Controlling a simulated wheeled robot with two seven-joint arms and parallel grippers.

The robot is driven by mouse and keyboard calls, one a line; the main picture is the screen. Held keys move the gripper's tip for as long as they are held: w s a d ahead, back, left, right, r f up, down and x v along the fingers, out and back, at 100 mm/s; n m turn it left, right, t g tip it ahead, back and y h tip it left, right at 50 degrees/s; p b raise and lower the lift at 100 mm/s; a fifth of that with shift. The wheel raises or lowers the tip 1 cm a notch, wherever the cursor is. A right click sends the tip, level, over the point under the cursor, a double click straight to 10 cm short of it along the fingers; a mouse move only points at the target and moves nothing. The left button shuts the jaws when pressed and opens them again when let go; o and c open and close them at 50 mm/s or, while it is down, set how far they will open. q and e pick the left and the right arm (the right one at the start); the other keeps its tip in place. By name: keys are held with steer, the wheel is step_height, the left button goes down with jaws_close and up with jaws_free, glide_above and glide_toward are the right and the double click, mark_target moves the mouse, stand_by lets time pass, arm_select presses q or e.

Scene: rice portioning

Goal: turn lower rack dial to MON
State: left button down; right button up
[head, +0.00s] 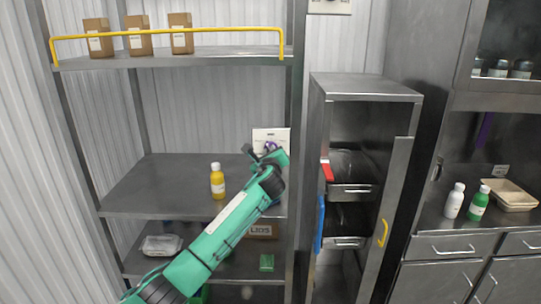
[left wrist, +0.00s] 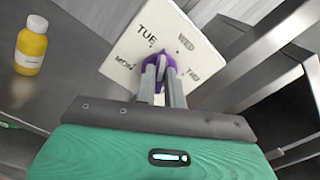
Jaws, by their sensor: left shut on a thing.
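The dial plate (head: 262,137) is a white panel at the right end of the rack's middle shelf, partly hidden by my gripper in the head view. In the left wrist view the plate (left wrist: 150,45) shows the labels MON, TUE, WED and THU around a purple knob (left wrist: 158,66). My right gripper is out of view.
A yellow bottle (head: 217,181) stands on the middle shelf (head: 150,187) left of my gripper. A rack post (head: 296,120) is close on the right, beside a narrow metal cabinet (head: 367,90). Brown packages (head: 140,42) stand on the top shelf behind a yellow rail.

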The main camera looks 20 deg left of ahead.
arm_select(q)
steer(key=n+b, duration=0.2)
steer(key=n, duration=0.3)
steer(key=n+b, duration=0.3)
steer(key=n, duration=0.3)
steer(key=f+n+b, duration=0.1)
steer(key=n+b, duration=0.2)
steer(key=n, duration=0.3)
steer(key=shift+a, duration=0.1)
steer(key=shift+r+n, duration=0.1)
steer(key=shift+n, duration=0.3)
steer(key=c, duration=1.5)
jaws_free()
steer(key=shift+b+v, duration=1.75)
steer(key=shift+v, duration=5.15)
